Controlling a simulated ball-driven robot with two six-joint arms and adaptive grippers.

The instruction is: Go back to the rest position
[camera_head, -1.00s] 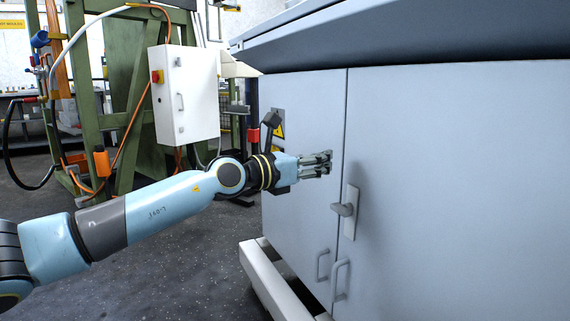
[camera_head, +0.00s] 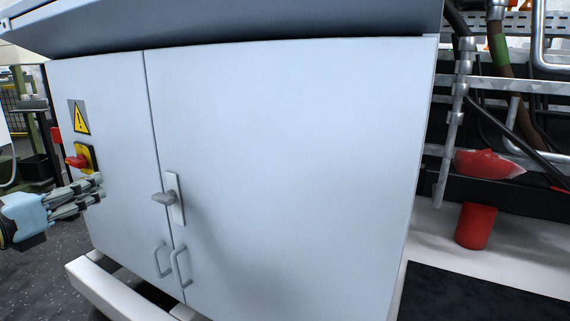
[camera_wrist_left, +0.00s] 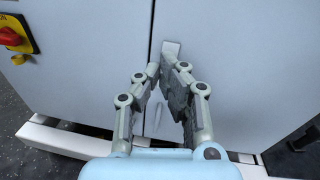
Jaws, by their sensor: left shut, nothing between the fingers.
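My left gripper (camera_head: 88,190) shows at the left edge of the head view, in front of the grey cabinet's left door. Its fingers (camera_wrist_left: 160,82) show in the wrist view, shut with nothing held. The cabinet (camera_head: 290,150) has a latch handle (camera_head: 170,198) to the right of the fingertips in the head view. In the wrist view the fingers cover part of the door seam and handle area. I cannot tell the exact gap between fingers and door. My right gripper is not in view.
A red rotary switch (camera_head: 78,161) on a yellow plate sits just above the left gripper, and it also shows in the wrist view (camera_wrist_left: 10,37). A white base beam (camera_head: 120,292) juts out below the cabinet. A red cylinder (camera_head: 475,226) stands at the right beside pipes.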

